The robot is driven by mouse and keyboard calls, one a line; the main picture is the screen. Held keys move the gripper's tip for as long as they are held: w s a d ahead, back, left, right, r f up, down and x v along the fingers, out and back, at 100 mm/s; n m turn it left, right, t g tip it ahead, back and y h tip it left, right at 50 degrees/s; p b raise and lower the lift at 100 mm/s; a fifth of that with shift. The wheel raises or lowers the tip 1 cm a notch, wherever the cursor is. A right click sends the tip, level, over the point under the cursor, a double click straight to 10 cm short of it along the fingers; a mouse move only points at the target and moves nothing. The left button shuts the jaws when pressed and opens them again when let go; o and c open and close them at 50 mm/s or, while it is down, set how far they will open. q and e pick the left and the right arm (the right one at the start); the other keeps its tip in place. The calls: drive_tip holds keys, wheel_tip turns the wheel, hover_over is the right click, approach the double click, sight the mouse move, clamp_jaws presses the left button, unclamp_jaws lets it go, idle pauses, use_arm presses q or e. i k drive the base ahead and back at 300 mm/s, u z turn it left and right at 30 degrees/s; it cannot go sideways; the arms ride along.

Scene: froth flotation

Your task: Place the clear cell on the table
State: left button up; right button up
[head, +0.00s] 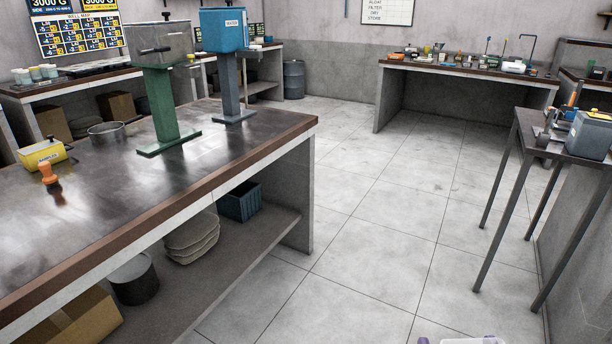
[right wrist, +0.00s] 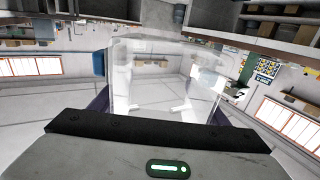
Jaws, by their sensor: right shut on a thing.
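The clear cell (right wrist: 150,75) is a transparent box that fills the middle of the right wrist view. In the head view only a small part of it (head: 460,341) shows at the bottom edge. My right gripper (right wrist: 160,110) is shut on it, with a purple finger on each side. The cell is in front of the floor, apart from any surface in the head view. A large dark-topped table (head: 235,150) with a brown edge stands on the left. A smaller grey table (head: 540,130) stands at the right. My left gripper is not in view.
On the large table are a yellow box (head: 42,153), an orange-handled tool (head: 48,173), a round metal pan (head: 107,132), a green stand (head: 162,105) and a blue water tank (head: 223,30). Its front right top is clear. Open floor (head: 400,220) lies between the tables.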

sight(101, 219)
drive_tip(key=u, duration=1.95)
drive_tip(key=i, duration=1)
